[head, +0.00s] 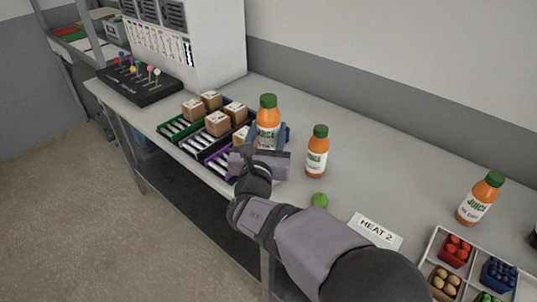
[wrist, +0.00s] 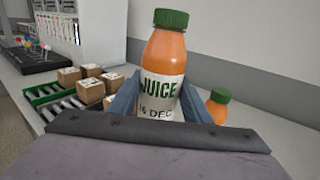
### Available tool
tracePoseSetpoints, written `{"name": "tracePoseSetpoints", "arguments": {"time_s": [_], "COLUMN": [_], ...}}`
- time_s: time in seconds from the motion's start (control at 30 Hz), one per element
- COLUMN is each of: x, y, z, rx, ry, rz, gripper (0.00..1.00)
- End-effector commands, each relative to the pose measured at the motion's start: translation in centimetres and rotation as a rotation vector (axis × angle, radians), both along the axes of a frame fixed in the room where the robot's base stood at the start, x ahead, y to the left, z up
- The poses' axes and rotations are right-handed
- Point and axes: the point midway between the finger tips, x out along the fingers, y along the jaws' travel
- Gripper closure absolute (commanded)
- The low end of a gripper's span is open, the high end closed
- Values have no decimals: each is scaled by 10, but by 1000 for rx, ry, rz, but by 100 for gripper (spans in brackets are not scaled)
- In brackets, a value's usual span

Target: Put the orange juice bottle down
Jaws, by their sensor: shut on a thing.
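An orange juice bottle (head: 268,112) with a green cap is held upright between the fingers of my gripper (head: 267,137). In the wrist view the same bottle (wrist: 163,70) stands between the two blue-grey fingers (wrist: 155,103), its label reading JUICE and a DEC date. My gripper is shut on it. The bottle's lower part is hidden by the gripper, so I cannot tell whether its base touches the table. A second juice bottle (head: 317,152) stands upright just to the right, and a third (head: 480,198) stands farther right.
Small roller racks (head: 187,129) with several cardboard boxes (head: 217,123) lie just left of my gripper. A green ball (head: 319,200), a HEAT 2 card (head: 375,231) and a divided tray (head: 432,246) of coloured items are to the right. The table (head: 400,185) is clear between the second and third bottles.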

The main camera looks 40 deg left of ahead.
Motion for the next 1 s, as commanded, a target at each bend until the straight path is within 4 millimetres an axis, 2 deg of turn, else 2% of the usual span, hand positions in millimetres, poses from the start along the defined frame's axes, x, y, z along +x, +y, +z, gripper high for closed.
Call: {"name": "tracePoseSetpoints", "arguments": {"time_s": [0.17,0.47,0.77,1.0], "x": [0,0,0,0], "y": [0,0,0,0], "z": [-21,-30,-61,-64], "rx": [1,3,2,5], "ry": [-3,-3,-3,-4], "rz": [-1,-2,-2,-1], "gripper": [87,87,87,87]}}
